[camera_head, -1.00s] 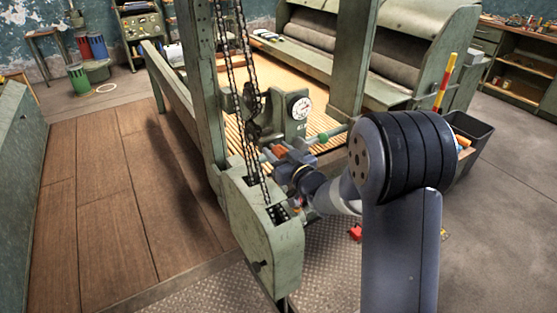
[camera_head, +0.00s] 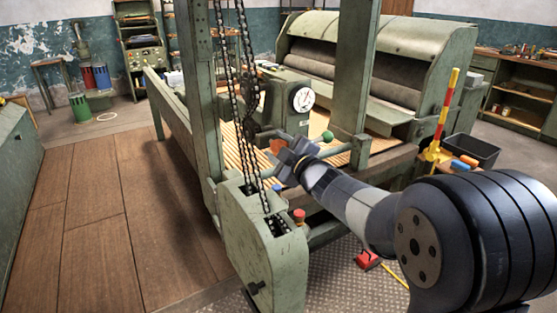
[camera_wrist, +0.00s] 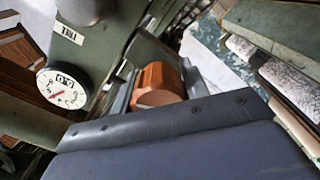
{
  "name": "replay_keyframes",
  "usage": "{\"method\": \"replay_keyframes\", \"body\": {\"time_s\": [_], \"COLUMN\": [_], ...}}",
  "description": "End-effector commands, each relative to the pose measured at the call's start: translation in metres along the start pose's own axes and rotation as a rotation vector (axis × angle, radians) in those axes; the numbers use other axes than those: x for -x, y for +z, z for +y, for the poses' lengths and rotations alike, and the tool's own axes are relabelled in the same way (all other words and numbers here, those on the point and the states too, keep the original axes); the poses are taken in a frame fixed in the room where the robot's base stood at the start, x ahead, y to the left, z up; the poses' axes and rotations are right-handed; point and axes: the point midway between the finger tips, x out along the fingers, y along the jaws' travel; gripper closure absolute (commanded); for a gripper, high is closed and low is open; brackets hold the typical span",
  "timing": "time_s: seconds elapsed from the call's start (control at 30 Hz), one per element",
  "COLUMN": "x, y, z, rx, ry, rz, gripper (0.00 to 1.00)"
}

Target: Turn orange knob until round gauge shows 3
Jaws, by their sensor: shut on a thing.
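The orange knob (camera_wrist: 158,83) sits between the jaws of my gripper (camera_wrist: 152,92) in the wrist view, and the gripper is shut on it. In the head view the orange knob (camera_head: 278,146) shows just past the end of my gripper (camera_head: 282,155), on the front of the green machine housing. The round gauge (camera_head: 303,99) has a white face on that housing, above and to the right of the knob. It also shows at the left of the wrist view (camera_wrist: 63,88), tilted, with a red needle. The number it points to is too small to read surely.
A green post (camera_head: 354,70) stands right of the gauge, and chains (camera_head: 240,90) hang to its left. A lever with a green ball (camera_head: 327,136) is close to my wrist. A red-topped button (camera_head: 299,215) is below.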

Motion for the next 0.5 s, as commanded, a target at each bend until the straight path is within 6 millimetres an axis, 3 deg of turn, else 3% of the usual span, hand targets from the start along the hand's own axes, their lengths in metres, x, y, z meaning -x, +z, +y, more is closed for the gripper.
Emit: {"method": "replay_keyframes", "body": {"time_s": [0.5], "x": [0.0000], "y": [0.0019], "z": [-0.0035], "rx": [0.491], "ry": [0.002], "rz": [0.002], "gripper": [0.80]}}
